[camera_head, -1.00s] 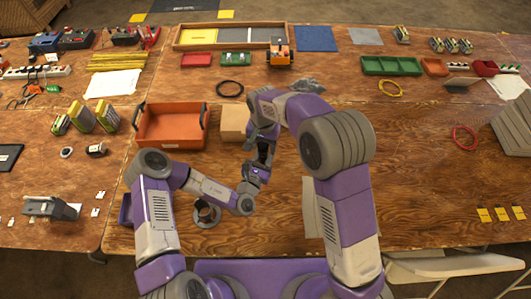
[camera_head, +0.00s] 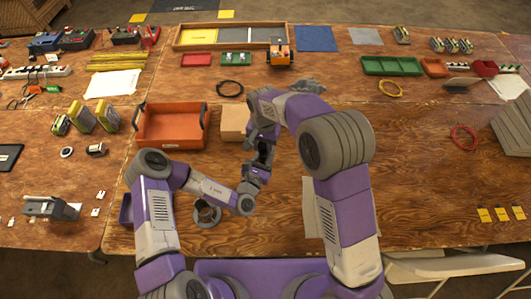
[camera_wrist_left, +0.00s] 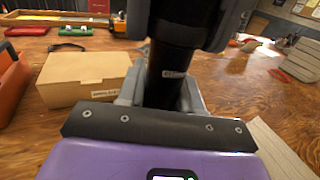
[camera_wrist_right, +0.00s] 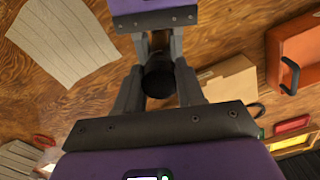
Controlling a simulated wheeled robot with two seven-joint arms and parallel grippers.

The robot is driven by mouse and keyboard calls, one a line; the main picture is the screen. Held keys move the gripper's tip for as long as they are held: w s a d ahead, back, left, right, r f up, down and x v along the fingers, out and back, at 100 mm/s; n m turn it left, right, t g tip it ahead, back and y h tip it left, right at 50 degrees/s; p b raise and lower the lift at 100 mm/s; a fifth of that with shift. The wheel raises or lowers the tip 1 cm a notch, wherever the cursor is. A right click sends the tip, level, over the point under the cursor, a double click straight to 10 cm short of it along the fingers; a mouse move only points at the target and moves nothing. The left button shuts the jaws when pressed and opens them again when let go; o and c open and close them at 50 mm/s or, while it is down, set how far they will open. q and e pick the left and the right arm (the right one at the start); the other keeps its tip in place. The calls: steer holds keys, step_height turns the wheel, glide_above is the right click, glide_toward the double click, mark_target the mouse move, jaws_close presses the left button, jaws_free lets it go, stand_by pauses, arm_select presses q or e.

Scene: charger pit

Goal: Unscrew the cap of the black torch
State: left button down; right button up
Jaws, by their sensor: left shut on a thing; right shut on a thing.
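The black torch (camera_wrist_left: 166,75) stands roughly upright in the left wrist view, held between the two fingers of my left gripper (camera_wrist_left: 160,95). My right gripper (camera_head: 264,140) comes down from above and is shut on the torch's upper end; my left gripper (camera_head: 257,172) is shut on its lower part. In the right wrist view the dark round torch end (camera_wrist_right: 158,80) sits between the right fingers (camera_wrist_right: 158,88), with the left gripper beyond it. In the head view the torch is mostly hidden by the grippers, and the seam of the cap cannot be made out.
A cardboard box (camera_head: 233,122) stands close behind the grippers, with an orange bin (camera_head: 172,142) to its left. A grey ring-shaped holder (camera_head: 207,215) is on the table near my left forearm. A pale sheet (camera_head: 310,205) lies by my right arm. The table further right is mostly clear.

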steer(key=n, duration=0.4)
steer(key=shift+n, duration=0.3)
steer(key=n, duration=0.3)
steer(key=shift+n, duration=1.1)
steer(key=n, duration=0.2)
steer(key=shift+n, duration=0.4)
steer(key=n, duration=0.3)
